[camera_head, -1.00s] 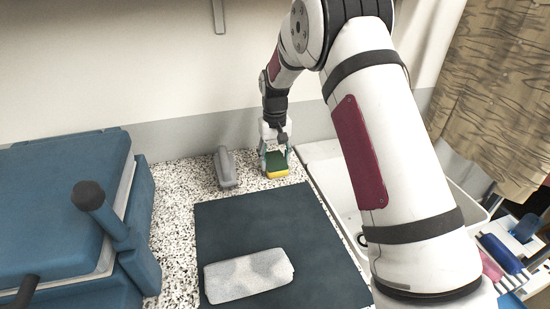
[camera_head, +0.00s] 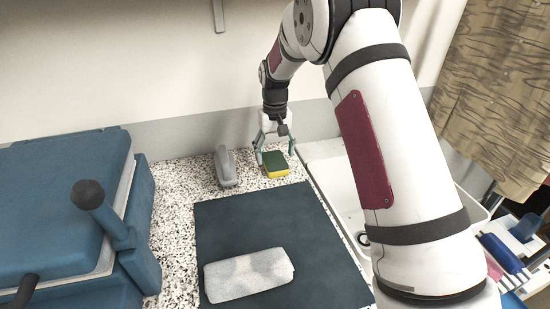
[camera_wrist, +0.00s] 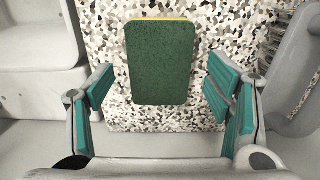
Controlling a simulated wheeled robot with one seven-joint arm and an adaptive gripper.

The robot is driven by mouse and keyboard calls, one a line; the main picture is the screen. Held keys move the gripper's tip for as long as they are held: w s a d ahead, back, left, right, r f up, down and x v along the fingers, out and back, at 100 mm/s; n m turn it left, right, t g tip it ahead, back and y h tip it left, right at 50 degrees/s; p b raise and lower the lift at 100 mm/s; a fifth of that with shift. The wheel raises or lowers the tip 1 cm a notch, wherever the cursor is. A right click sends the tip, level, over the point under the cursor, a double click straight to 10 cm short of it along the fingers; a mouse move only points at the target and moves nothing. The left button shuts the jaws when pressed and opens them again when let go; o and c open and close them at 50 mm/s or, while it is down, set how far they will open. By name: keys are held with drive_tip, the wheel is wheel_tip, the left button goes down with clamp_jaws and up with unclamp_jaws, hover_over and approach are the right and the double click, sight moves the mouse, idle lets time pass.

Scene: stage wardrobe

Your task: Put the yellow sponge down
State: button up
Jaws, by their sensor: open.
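The yellow sponge (camera_head: 275,165) has a green scouring top and lies on the speckled counter behind the dark mat. In the wrist view the sponge (camera_wrist: 160,62) shows its green face, with a thin yellow edge at the top. My gripper (camera_head: 274,151) is just above the counter at the sponge. In the wrist view my gripper (camera_wrist: 160,92) is open, with its teal finger pads spread on either side of the sponge and a clear gap on each side.
A grey handled object (camera_head: 225,168) stands left of the sponge. A dark mat (camera_head: 315,225) holds a light grey folded cloth (camera_head: 248,275). A white sink (camera_head: 335,180) lies to the right. A blue machine (camera_head: 60,200) stands at the left.

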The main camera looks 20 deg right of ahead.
sight(275, 161)
wheel_tip(275, 161, up, 10)
idle(0.4)
